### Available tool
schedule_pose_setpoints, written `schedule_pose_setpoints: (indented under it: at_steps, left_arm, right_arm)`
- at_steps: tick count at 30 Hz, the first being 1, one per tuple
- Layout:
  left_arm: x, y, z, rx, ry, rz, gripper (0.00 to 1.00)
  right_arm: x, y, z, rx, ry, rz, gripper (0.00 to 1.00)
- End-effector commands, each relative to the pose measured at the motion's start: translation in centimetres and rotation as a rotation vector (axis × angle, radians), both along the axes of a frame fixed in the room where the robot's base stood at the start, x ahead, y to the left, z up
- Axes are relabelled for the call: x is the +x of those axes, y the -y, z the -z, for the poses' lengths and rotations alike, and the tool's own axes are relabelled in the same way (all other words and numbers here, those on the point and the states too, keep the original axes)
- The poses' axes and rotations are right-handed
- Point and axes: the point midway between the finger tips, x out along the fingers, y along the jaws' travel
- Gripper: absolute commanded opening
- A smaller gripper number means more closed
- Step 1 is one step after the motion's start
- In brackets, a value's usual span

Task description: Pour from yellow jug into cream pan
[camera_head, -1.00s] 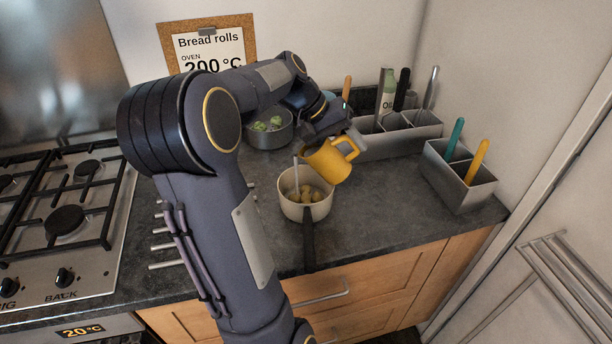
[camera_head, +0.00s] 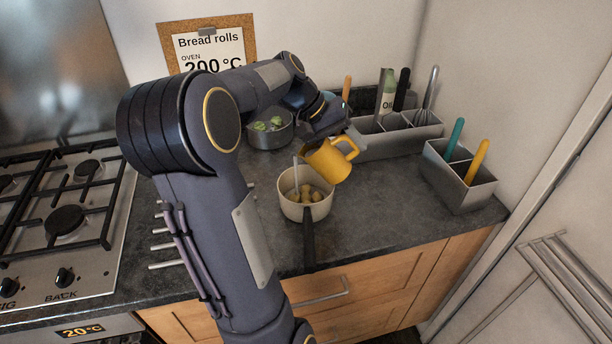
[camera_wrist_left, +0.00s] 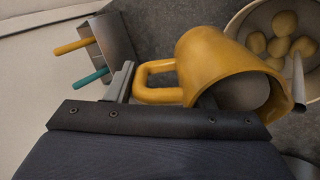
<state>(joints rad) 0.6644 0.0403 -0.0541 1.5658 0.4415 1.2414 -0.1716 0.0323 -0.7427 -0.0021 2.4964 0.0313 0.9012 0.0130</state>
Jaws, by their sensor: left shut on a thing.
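The yellow jug (camera_head: 327,161) is tilted above the cream pan (camera_head: 288,208), with its mouth toward the pan and its handle on the right. My left gripper (camera_head: 322,136) is shut on the jug and holds it off the counter; its fingers are mostly hidden in the head view. The jug also shows in the left wrist view (camera_wrist_left: 210,62), with a grey surface visible inside its mouth. A pale streak (camera_head: 296,176) runs from the jug's lip into the pan and looks like a liquid stream. Several round yellowish pieces (camera_head: 312,196) lie in the pan. My right gripper is not in view.
The pan's dark handle (camera_head: 309,240) points to the counter's front edge. A grey pot (camera_head: 270,138) with green pieces stands behind. Metal holders with utensils (camera_head: 400,143) and coloured handles (camera_head: 455,187) stand to the right. A gas hob (camera_head: 68,222) is at the left.

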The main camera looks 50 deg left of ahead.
Motion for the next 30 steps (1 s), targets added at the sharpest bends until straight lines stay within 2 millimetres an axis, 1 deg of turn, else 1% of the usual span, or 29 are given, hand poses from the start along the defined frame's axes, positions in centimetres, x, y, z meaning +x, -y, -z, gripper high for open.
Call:
schedule_pose_setpoints:
  at_steps: [17,30]
  left_arm:
    - [-0.25,-0.22,-0.66,-0.039,0.050,-0.001,0.05]
    - [-0.31,-0.26,-0.80,-0.050,0.061,0.000,0.05]
  right_arm:
    - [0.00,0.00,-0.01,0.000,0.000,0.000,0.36]
    - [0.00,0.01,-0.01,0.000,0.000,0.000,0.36]
